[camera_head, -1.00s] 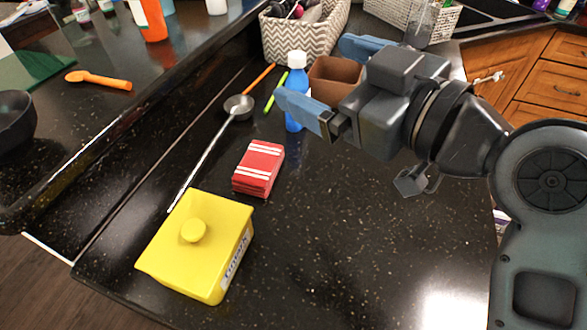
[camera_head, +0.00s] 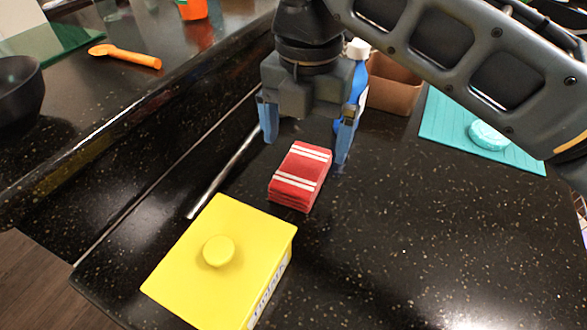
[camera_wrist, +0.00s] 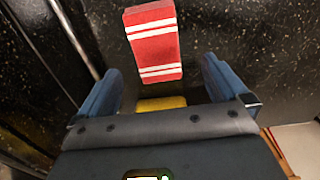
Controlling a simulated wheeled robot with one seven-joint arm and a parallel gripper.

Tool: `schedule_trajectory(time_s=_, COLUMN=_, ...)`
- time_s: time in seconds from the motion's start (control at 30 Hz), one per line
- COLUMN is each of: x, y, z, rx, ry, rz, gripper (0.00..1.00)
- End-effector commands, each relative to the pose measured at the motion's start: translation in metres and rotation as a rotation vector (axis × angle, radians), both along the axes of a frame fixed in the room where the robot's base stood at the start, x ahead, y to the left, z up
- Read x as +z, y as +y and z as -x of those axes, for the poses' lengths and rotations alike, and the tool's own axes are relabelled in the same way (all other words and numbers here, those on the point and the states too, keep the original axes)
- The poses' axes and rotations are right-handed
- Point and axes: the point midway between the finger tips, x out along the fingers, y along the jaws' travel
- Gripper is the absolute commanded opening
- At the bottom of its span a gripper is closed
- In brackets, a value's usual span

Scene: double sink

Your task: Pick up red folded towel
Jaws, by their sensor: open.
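The red folded towel (camera_head: 299,177) with white stripes lies on the black speckled counter. It also shows in the wrist view (camera_wrist: 152,40), ahead of the fingers and roughly between them. My gripper (camera_head: 306,150) is open, with its two blue fingers spread and pointing down at the towel's far end. In the wrist view, the gripper (camera_wrist: 162,85) has nothing between its fingers but open space with the towel beyond. I cannot tell exactly how high the fingertips are above the counter.
A yellow lidded box (camera_head: 215,270) stands close in front of the towel. A metal ladle handle (camera_head: 225,172) lies to its left. A blue bottle (camera_head: 357,80) and brown box (camera_head: 395,82) stand behind. A teal mat (camera_head: 450,130) lies right. The counter right of the towel is clear.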

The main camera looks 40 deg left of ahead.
Motion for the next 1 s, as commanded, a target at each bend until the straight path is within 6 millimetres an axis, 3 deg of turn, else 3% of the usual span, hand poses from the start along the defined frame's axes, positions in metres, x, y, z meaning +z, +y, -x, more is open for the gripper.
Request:
schedule_trajectory(time_s=0.6, x=-0.07, y=0.004, z=-0.002, rx=-0.002, ry=0.0, rz=-0.001, gripper=1.0)
schedule_trajectory(time_s=0.87, x=-0.073, y=0.005, z=-0.002, rx=-0.002, ry=0.001, rz=-0.002, gripper=1.0)
schedule_trajectory(time_s=1.0, x=-0.072, y=0.005, z=-0.002, rx=-0.002, ry=0.001, rz=-0.002, gripper=0.88)
